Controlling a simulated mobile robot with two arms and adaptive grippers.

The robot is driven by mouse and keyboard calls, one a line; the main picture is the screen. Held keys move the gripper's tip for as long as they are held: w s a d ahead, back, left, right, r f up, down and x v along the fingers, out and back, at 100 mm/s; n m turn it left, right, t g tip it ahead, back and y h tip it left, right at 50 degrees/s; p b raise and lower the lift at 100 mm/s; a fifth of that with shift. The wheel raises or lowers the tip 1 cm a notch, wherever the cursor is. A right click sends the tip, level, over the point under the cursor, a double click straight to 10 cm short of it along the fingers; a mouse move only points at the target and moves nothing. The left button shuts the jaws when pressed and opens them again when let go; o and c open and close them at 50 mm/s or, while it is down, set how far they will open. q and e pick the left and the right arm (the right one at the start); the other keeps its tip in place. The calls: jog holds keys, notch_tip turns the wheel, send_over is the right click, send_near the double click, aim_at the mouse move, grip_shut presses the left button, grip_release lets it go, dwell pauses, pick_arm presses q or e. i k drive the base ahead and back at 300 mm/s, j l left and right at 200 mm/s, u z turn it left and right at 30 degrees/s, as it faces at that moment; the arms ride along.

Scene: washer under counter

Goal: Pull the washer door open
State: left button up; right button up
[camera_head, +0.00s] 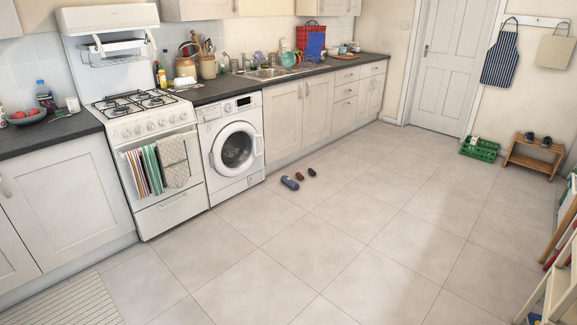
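The white washer (212,189) stands under the dark counter, between the stove and a row of cream cupboards. Its round door (233,147) has a dark glass window and a pale rim, and it looks shut against the front. A control panel with a dark display runs along the top of the washer. Neither my left nor my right gripper shows in the head view.
A white stove (160,166) with towels on its front adjoins the washer on the left. A striped mat (62,304) lies front left. Tiled floor before the washer is clear.

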aim_at(218, 161)
jog(key=i+u, duration=0.3)
jog(key=i, duration=2.9)
